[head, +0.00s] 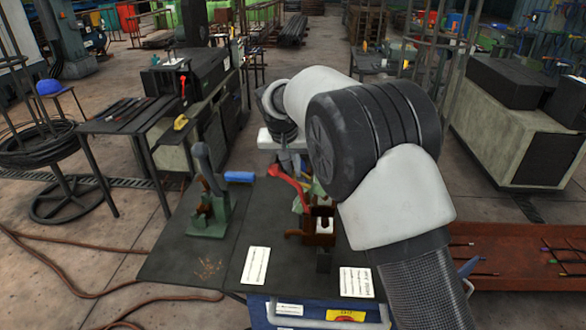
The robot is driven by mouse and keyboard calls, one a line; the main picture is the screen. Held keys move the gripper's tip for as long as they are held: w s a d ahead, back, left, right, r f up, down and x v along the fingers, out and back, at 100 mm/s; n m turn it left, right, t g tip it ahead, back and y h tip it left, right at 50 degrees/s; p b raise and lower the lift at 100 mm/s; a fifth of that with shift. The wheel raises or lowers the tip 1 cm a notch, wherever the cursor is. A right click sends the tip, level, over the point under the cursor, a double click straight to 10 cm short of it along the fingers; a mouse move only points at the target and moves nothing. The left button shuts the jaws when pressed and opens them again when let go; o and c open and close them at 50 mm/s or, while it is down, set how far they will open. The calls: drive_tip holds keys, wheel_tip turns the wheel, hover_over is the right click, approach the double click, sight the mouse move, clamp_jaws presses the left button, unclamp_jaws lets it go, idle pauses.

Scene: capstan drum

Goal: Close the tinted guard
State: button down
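My arm reaches over the dark workbench (185,255) and covers part of it. My gripper (291,163) points down behind a small rust-brown machine (318,232). Its fingers are small and partly hidden, so I cannot tell whether they are open or touching anything. A red curved lever (287,182) rises left of the machine's top, close below my gripper. Small greenish parts (298,204) show beside the lever. I cannot make out a tinted guard for certain; my arm hides the area right of the machine.
Two white label sheets (255,265) lie at the front. A rust-red tray (520,262) is at right. A side table (120,118) and wire coil stand (45,150) are at left.

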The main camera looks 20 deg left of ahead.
sight(311, 180)
drive_tip(key=shift+d, duration=0.1)
drive_tip(key=d+y+b, duration=0.1)
drive_tip(key=d, duration=0.1)
drive_tip(key=w+d+y+b, duration=0.1)
drive_tip(key=d, duration=0.1)
drive_tip(key=d+m+y+b, duration=0.1)
drive_tip(key=d+b, duration=0.1)
drive_tip(key=shift+w+f+g+y, duration=0.25)
drive_tip(key=shift+g+y, duration=0.15)
drive_tip(key=w+d+f+m+g+y+b, duration=0.1)
drive_tip(key=w+d+f+y+b, duration=0.1)
drive_tip(key=d+f+y+b, duration=0.3)
drive_tip(key=shift+d+y+b, duration=0.6)
drive_tip(key=shift+d+b, duration=1.15)
drive_tip(key=shift+b, duration=0.5)
drive_tip(key=shift+s+d+f, duration=0.1)
drive_tip(key=shift+d+f, duration=0.05)
drive_tip(key=shift+f, duration=0.15)
drive_tip(key=c, duration=2.1)
unclamp_jaws()
